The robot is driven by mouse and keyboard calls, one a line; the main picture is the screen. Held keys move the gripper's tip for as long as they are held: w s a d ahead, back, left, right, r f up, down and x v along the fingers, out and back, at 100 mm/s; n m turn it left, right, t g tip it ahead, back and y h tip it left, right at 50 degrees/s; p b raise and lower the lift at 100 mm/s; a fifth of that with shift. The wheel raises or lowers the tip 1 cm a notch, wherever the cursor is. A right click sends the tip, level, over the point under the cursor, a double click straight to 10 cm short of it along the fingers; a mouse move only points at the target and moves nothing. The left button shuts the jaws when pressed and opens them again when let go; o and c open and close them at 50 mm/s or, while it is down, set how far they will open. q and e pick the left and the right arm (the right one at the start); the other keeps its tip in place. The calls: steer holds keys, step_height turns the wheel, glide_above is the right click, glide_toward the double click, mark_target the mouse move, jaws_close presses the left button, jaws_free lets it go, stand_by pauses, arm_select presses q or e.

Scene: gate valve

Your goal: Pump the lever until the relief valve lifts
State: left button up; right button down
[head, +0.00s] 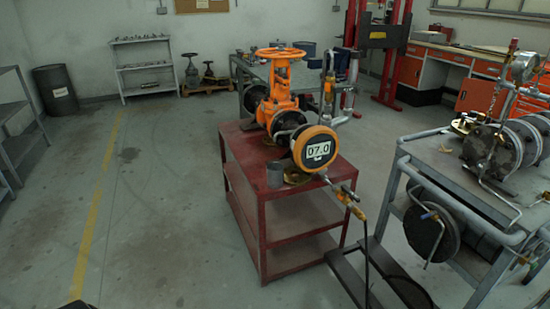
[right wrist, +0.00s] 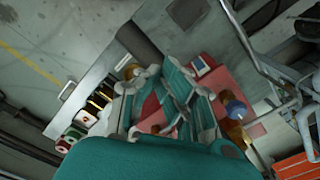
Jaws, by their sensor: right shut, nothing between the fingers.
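An orange gate valve (head: 280,95) with an orange handwheel stands on a red cart (head: 265,225) in the head view. A round orange gauge (head: 316,148) on its near side reads about 07.0. Brass fittings (head: 348,196) and a dark hose hang from the gauge. I cannot pick out the relief valve for certain. My right gripper (right wrist: 180,105) is shut and empty in the right wrist view. My left gripper is not seen.
A grey metal bench (head: 405,140) with flanged pipework (head: 490,148) stands at the right. A dark low frame (head: 345,280) lies on the floor beside the cart. The floor left of the cart is clear.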

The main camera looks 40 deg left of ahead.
step_height(320, 180, up, 12)
steer(key=p, duration=0.6)
steer(key=shift+p, duration=0.4)
step_height(320, 180, down, 13)
steer(key=b, duration=1.1)
steer(key=shift+f, duration=0.1)
step_height(320, 180, up, 13)
steer(key=p, duration=0.9)
steer(key=shift+p, duration=0.35)
